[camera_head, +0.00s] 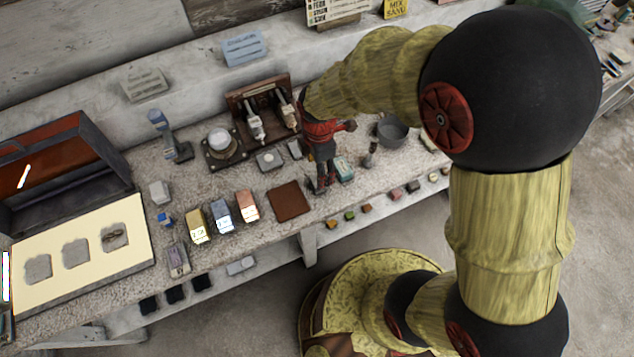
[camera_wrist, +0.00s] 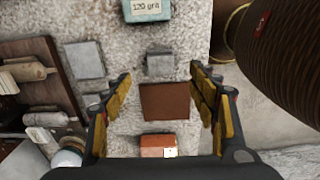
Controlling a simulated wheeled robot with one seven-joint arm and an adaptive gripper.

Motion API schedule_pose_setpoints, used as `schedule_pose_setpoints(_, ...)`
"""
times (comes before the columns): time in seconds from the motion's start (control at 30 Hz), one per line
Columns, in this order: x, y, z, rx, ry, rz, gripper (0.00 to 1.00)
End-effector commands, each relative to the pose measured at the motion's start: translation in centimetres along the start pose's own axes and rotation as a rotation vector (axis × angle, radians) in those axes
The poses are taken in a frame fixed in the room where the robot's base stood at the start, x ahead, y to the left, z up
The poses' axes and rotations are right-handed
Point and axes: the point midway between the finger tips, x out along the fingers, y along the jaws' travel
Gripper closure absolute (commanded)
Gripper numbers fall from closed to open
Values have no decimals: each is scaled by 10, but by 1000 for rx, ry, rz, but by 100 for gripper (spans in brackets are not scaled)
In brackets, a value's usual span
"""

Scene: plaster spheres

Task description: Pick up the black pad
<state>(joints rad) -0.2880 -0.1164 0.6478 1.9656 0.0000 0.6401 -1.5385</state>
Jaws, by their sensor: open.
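Several small dark pads, black or nearly so, lie in a row on the low shelf below the bench's front edge in the head view; one black pad (camera_head: 202,282) is the rightmost. I cannot tell which one is meant. My gripper (camera_head: 320,186) is above the bench, right of a brown square (camera_head: 289,201) and well apart from the dark pads. In the wrist view my gripper (camera_wrist: 160,92) is open and empty, its fingers on either side of the brown square (camera_wrist: 166,102) below. No black pad shows clearly there.
Yellow, blue and orange blocks (camera_head: 222,217) stand left of the brown square. A teal block marked 120 (camera_wrist: 148,10) is near the gripper. An open case (camera_head: 70,185) is at left, a grey bowl (camera_head: 392,131) at right. Small coloured pieces (camera_head: 350,215) line the lower shelf.

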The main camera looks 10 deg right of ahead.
Motion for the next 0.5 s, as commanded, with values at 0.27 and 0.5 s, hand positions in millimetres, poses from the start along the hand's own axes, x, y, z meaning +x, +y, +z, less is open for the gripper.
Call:
schedule_pose_setpoints(0.27,30,0,-2,-27,0,-6,41)
schedule_pose_setpoints(0.5,53,0,-4,-26,0,-7,41)
